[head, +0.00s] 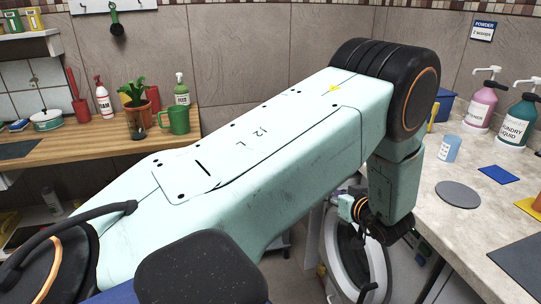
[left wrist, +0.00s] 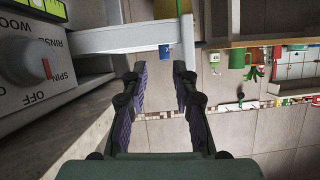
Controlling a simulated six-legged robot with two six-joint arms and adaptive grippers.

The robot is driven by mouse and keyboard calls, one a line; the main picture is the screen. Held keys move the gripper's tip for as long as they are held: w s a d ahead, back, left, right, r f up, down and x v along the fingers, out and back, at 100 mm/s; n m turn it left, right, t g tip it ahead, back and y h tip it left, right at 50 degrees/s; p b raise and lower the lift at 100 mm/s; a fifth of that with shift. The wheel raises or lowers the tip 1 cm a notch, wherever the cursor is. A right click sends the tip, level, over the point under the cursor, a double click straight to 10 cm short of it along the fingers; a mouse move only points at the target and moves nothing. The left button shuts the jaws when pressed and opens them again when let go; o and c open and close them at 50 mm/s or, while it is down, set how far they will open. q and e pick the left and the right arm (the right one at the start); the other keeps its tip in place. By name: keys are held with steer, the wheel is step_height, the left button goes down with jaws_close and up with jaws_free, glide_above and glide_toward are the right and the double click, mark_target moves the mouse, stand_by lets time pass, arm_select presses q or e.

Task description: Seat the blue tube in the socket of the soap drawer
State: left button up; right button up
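A light blue tube (head: 449,148) with a pale label stands upright on the right counter in the head view. My left arm reaches across the head view from the left and bends down at the right. My left gripper (head: 386,236) hangs over the washing machine's front, apart from the tube. In the left wrist view my left gripper (left wrist: 158,74) has its fingers spread, with nothing between them. A pale frame (left wrist: 130,38) beyond the fingertips looks like the pulled-out soap drawer. Its socket cannot be made out. My right gripper is not in view.
The washing machine (head: 345,255) stands below the right counter. That counter (head: 415,190) holds a grey disc (head: 457,194), a blue square (head: 495,174), a pink bottle (head: 481,105) and a teal bottle (head: 516,122). A wooden counter (head: 100,138) with a green mug (head: 179,119) is at left.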

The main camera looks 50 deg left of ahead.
arm_select(q)
steer(key=s+d+f+m+h, duration=0.4)
steer(key=s+f+m, duration=0.1)
steer(key=s+f, duration=0.35)
steer(key=s+d+f+m+h, duration=0.4)
steer(key=s+d+f, duration=0.1)
steer(key=s+f, duration=0.35)
steer(key=s+d+m+g+h, duration=0.1)
steer(key=s+d, duration=0.3)
steer(key=s, duration=0.6)
steer(key=s+d+f+m+g+h, duration=0.1)
steer(key=s+d+m+g+h, duration=0.1)
steer(key=s, duration=0.8)
steer(key=shift+s+d+g+h, duration=0.3)
steer(key=shift+d+g+h, duration=0.6)
steer(key=shift+d, duration=0.25)
